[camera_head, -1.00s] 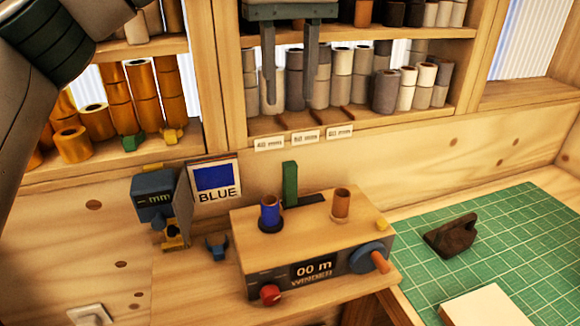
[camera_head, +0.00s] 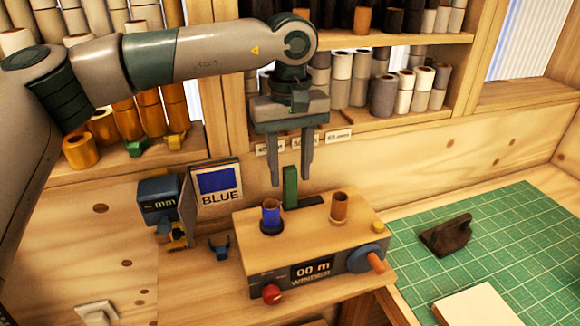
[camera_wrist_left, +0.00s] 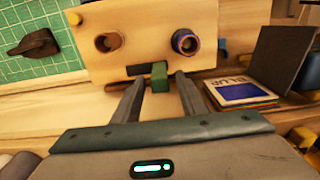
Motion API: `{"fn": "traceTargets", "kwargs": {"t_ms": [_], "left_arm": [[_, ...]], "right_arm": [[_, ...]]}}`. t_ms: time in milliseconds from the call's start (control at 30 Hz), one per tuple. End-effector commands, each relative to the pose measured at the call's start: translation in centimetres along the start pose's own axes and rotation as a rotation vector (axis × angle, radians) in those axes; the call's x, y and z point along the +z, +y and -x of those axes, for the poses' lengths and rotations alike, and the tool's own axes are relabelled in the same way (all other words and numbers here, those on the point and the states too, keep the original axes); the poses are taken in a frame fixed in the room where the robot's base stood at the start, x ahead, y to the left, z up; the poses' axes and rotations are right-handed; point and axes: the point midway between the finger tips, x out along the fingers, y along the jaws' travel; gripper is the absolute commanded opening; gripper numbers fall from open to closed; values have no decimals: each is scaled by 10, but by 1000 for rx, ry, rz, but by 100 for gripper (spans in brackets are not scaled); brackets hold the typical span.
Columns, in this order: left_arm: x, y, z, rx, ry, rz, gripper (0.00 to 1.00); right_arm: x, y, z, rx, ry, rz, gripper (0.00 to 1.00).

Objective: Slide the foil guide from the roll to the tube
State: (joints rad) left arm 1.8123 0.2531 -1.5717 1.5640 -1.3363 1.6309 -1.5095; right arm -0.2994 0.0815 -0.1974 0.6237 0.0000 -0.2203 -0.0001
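The foil guide, a green upright block (camera_head: 290,188), stands at the blue-roll end of a dark slot on the wooden winder (camera_head: 308,218). The blue foil roll (camera_head: 271,213) stands on the left post and the brown tube (camera_head: 340,207) on the right. My left gripper (camera_head: 290,182) is open and empty, pointing down, its fingertips close above and around the guide's top. In the left wrist view the guide (camera_wrist_left: 160,77) shows between the two open fingertips (camera_wrist_left: 158,82); I cannot tell whether they touch it. My right gripper is not in view.
A BLUE card (camera_head: 217,184) and a blue "mm" gauge (camera_head: 159,200) stand left of the winder. A crank (camera_head: 367,258) sticks out at its right front. Shelves of rolls stand behind. A green mat (camera_head: 510,232) with a dark tool (camera_head: 447,235) lies right.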

Motion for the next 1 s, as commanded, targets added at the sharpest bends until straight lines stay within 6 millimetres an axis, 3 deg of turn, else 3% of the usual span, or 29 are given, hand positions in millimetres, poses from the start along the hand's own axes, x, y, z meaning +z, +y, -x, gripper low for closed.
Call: {"fn": "traceTargets", "kwargs": {"t_ms": [467, 633, 867, 1000], "left_arm": [[0, 0, -11, 0, 1, 0, 39], [0, 0, -11, 0, 1, 0, 0], [0, 4, -12, 0, 1, -1, 0], [1, 20, -13, 2, 0, -2, 0]], "right_arm": [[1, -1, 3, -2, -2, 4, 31], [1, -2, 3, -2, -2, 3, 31], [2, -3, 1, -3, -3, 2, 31], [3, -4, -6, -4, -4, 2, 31]]}}
